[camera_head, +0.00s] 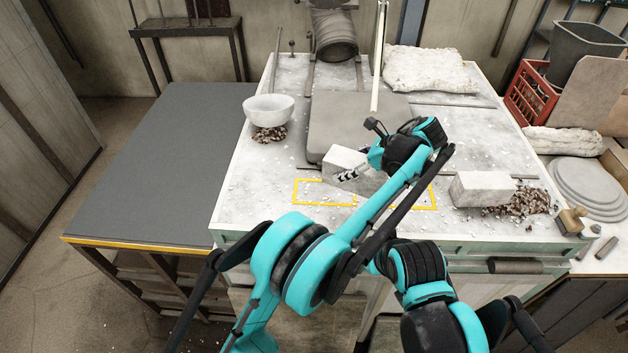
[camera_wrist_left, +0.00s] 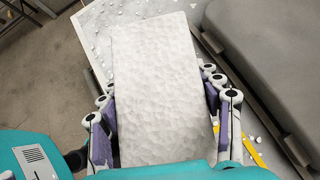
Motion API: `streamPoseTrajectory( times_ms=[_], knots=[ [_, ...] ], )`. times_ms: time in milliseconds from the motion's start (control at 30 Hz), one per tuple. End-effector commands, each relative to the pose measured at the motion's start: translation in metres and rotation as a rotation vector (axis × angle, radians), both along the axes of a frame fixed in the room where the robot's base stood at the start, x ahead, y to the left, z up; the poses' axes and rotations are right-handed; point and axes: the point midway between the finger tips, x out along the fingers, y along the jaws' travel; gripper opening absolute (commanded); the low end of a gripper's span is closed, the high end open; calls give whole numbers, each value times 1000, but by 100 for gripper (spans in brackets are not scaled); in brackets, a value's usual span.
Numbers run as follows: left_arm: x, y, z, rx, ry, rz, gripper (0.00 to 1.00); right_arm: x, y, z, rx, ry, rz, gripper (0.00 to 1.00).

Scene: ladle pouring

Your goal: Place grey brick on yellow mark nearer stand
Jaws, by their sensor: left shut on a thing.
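A pale grey brick (camera_head: 342,159) is held in my left gripper (camera_head: 348,175), with fingers along both its sides. In the left wrist view the brick (camera_wrist_left: 155,85) fills the middle between the purple finger pads. In the head view it shows just beyond the yellow marks; its height over the table is hard to tell. One yellow mark (camera_head: 294,190) lies on the table's left front. The other yellow mark (camera_head: 435,195) is to its right, mostly hidden by my arm. A second pale brick (camera_head: 482,188) rests at the table's right. My right gripper is not seen.
A grey slab (camera_head: 330,115) lies behind the held brick. A white bowl (camera_head: 268,109) stands over gravel at the left. A rough white sack-like lump (camera_head: 425,68) lies at the back right. A dark side table (camera_head: 150,160) is bare. More gravel (camera_head: 520,204) lies beside the second brick.

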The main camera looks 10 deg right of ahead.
Motion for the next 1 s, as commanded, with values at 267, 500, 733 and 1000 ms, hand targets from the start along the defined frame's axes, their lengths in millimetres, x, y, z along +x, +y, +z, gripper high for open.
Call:
streamPoseTrajectory(
  times_ms=[267,500,733,1000],
  knots=[
    [40,48,-34,2,-1,6,4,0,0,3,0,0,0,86],
    [59,70,-52,2,-1,3,4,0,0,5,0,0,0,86],
    [62,72,-66,2,-1,2,4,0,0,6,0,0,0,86],
    [61,72,-95,2,-1,2,4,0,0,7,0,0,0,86]
  ],
)
